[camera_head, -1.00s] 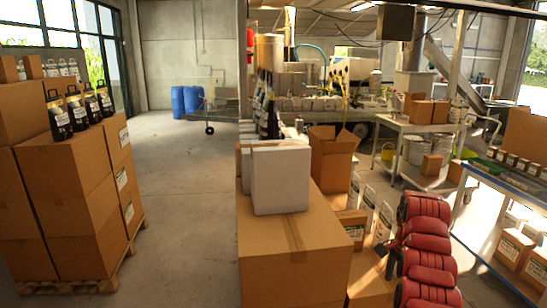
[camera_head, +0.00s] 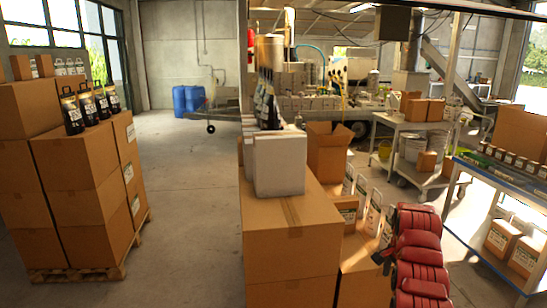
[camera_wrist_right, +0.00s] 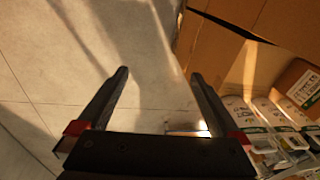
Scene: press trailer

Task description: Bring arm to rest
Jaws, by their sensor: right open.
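My red right arm (camera_head: 418,255) is folded at the lower right of the head view. Its dark right gripper (camera_head: 383,258) shows only small there, beside the cardboard boxes. My left arm and gripper are not in view.
A large cardboard box (camera_head: 290,235) with white packs (camera_head: 279,163) on top stands just left of my arm. Stacked boxes on a pallet (camera_head: 80,273) stand at left. A blue-topped table (camera_head: 500,184) is at right. The floor aisle (camera_head: 185,200) between the stacks is clear.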

